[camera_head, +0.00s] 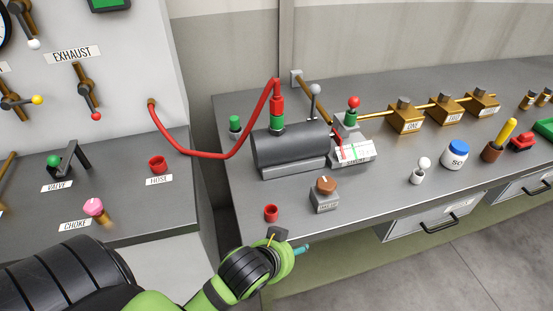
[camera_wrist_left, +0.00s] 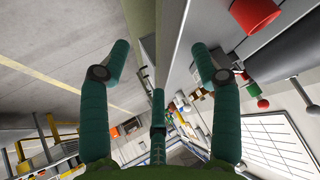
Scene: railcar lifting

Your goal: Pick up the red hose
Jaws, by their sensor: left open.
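The red hose (camera_head: 228,152) hangs in a loop from a brass port on the left wall panel to a red connector (camera_head: 277,106). The connector sits upright on the green-banded fitting on top of the dark grey tank (camera_head: 290,147). My left gripper (camera_head: 290,242) is at the front edge of the right bench, below and in front of the hose, apart from it. In the left wrist view my left gripper (camera_wrist_left: 160,62) shows its fingers spread with nothing between them. I cannot make out the hose in that view. My right gripper is not in view.
A small red cup (camera_head: 271,213) stands near the bench's front edge by my left gripper; a red cup (camera_wrist_left: 255,13) also shows in the left wrist view. A brown-knobbed block (camera_head: 325,194) stands right of it. A red holder labelled HOSE (camera_head: 158,165) is on the left bench.

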